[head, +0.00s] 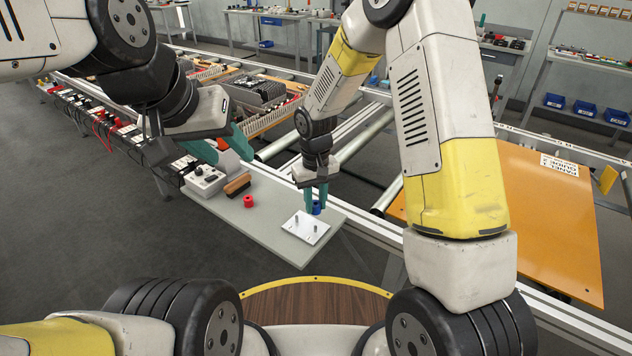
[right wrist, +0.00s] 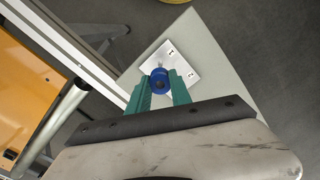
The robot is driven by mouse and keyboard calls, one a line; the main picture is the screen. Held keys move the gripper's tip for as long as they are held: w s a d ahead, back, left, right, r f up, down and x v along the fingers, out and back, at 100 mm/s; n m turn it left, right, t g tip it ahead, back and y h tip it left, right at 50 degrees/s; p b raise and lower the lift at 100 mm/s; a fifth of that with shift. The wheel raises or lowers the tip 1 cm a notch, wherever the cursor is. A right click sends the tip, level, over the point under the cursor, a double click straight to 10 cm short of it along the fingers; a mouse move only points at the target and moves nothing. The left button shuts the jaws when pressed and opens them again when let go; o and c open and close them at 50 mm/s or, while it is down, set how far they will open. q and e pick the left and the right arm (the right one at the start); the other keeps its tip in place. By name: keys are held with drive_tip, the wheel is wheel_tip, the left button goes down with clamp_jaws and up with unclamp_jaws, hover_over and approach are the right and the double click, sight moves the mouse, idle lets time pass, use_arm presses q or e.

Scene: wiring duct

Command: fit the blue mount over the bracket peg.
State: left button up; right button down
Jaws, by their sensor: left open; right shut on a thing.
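The blue mount (head: 317,209) is a short blue cylinder held between the teal fingers of my right gripper (head: 316,200), which is shut on it. The white bracket plate (head: 306,228) lies on the grey table and carries upright metal pegs. In the right wrist view the plate (right wrist: 184,60) shows labels 1 and 2, and the mount covers part of it. I cannot tell the mount's exact height above it.
A red mount (head: 248,201) stands on the grey table (head: 262,222) left of the plate. An orange panel (head: 545,220) is at the right, beyond metal rails and rollers.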

sight(315, 213)
drive_tip(key=shift+f, duration=2.2)
drive_tip(key=shift+f, duration=1.8)
drive_tip(key=c, duration=1.1)
unclamp_jaws()
drive_tip(key=shift+r, duration=3.85)
